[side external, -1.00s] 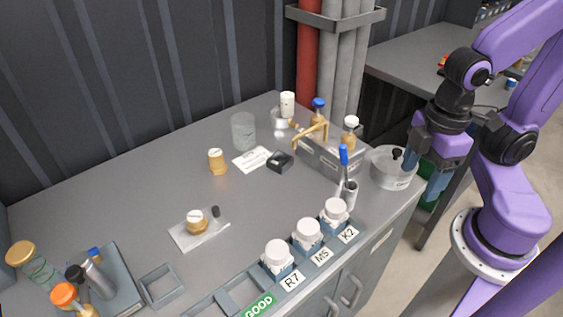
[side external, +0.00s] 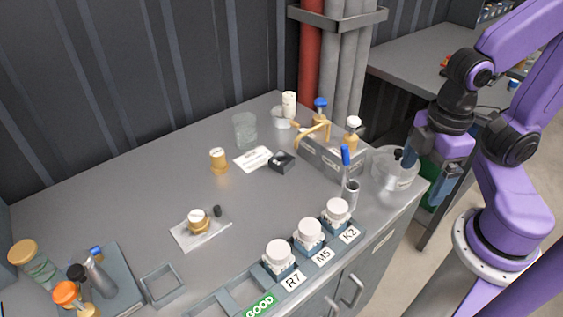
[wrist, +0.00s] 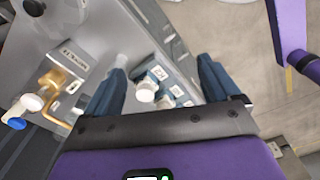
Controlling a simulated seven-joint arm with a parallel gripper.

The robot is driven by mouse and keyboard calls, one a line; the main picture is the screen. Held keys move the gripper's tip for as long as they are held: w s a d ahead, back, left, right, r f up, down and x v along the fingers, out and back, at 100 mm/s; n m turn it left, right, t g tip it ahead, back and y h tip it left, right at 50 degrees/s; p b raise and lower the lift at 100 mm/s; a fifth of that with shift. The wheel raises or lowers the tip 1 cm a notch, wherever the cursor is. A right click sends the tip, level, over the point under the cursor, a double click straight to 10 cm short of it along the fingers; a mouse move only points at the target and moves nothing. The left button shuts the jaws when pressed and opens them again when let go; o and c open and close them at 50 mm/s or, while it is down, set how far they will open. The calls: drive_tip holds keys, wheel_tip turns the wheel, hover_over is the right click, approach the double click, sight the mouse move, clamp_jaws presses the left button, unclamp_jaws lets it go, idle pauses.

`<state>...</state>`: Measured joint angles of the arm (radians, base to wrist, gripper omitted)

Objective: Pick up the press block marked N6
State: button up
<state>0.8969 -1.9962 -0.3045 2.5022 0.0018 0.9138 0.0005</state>
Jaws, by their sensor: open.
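No N6 marking is legible in either view, so I cannot tell for certain which thing is the press block. A small black block (side external: 281,162) lies on the grey bench beside a white card (side external: 253,158); no marking on it can be read. My gripper (side external: 426,178) is open and empty, raised near the bench's right end, beside the round pot and well right of the black block. In the wrist view my gripper (wrist: 163,66) has its two blue fingers wide apart, with the white-capped jars below and beyond them.
White-capped jars (side external: 309,231) stand in a front rack labelled R7, M5 and K2. A grey caddy (side external: 331,160) with bottles and a raised yellow handle stands between the gripper and the black block. A round pot (side external: 391,172) sits at the right corner. The bench middle is mostly clear.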

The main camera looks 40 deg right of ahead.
drive_tip(key=w+a+f+n+t+h, duration=0.1)
drive_tip(key=w+a+n+h, duration=0.15)
drive_tip(key=w+a, duration=0.5)
drive_tip(key=w+a+f+n+h, duration=0.15)
drive_tip(key=w+a+h, duration=0.3)
drive_tip(key=w, duration=0.65)
drive_tip(key=w+a+f+n+t+h, duration=0.1)
drive_tip(key=w+a+f+n+h, duration=0.15)
drive_tip(key=w+a, duration=0.45)
drive_tip(key=n+h, duration=0.1)
drive_tip(key=h, duration=0.3)
approach(286, 157)
drive_tip(key=shift+w+d+f+t, duration=0.15)
drive_tip(key=shift+d+f+t, duration=0.15)
drive_tip(key=shift+d, duration=0.45)
drive_tip(key=shift+x, duration=2.8)
drive_tip(key=shift+a+f, duration=0.1)
drive_tip(key=c, duration=1.3)
